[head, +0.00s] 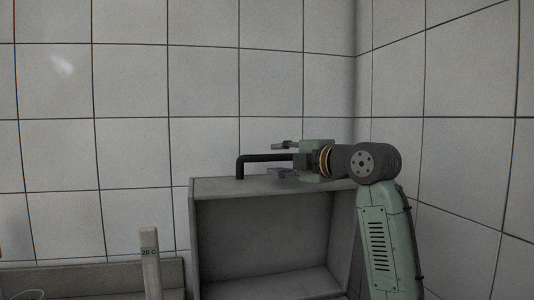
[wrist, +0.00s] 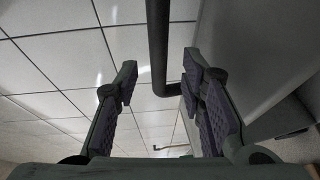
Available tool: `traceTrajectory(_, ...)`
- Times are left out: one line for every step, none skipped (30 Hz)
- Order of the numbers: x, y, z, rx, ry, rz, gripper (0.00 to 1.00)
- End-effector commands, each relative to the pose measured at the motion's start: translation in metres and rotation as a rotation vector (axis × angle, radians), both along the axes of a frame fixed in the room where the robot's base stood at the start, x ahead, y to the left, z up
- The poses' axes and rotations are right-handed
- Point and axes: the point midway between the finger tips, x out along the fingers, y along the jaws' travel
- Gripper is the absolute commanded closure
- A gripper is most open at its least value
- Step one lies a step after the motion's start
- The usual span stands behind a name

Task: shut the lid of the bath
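The grey lid (head: 265,235) stands raised in the head view, its hollow inner side facing me. A black bent bar handle (head: 243,166) is fixed at its top edge and runs right to my gripper (head: 284,159). In the wrist view the handle (wrist: 158,45) comes down between the two fingers of my gripper (wrist: 160,82) and bends right near the right finger. The fingers are wide apart, with purple pads. I see no clear grip on the bar; whether a pad touches it cannot be told. The bath's body under the lid is out of view.
A pale upright piece marked "20 C" (head: 151,262) stands at lower left, before a low grey ledge (head: 95,278). Tiled walls close the space behind (head: 130,90) and at right (head: 470,120).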

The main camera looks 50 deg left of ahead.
Motion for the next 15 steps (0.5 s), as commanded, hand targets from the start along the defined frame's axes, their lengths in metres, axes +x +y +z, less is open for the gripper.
traceTrajectory(0.000,0.011,0.003,-0.001,0.002,0.004,0.64)
traceTrajectory(0.001,0.016,0.002,-0.001,0.002,0.003,0.64)
traceTrajectory(0.002,0.023,0.001,-0.001,0.001,0.002,0.64)
traceTrajectory(0.002,0.027,0.001,0.000,0.001,0.002,0.64)
traceTrajectory(0.002,0.032,0.001,0.000,0.001,0.002,0.64)
traceTrajectory(0.002,0.037,0.000,-0.001,0.002,0.002,0.64)
traceTrajectory(0.003,0.040,-0.001,0.000,0.002,0.002,0.64)
traceTrajectory(0.003,0.043,-0.001,0.000,0.001,0.001,0.64)
traceTrajectory(0.004,0.046,-0.002,0.000,0.000,0.001,0.64)
traceTrajectory(0.004,0.048,-0.003,0.000,0.000,0.001,0.64)
traceTrajectory(0.004,0.049,-0.003,0.000,0.000,0.001,0.64)
traceTrajectory(0.004,0.051,-0.004,0.000,-0.001,0.000,0.64)
traceTrajectory(0.004,0.051,-0.004,0.000,-0.001,0.000,0.64)
traceTrajectory(0.004,0.052,-0.004,0.000,-0.001,0.000,0.64)
traceTrajectory(0.004,0.052,-0.005,0.000,-0.001,0.000,0.64)
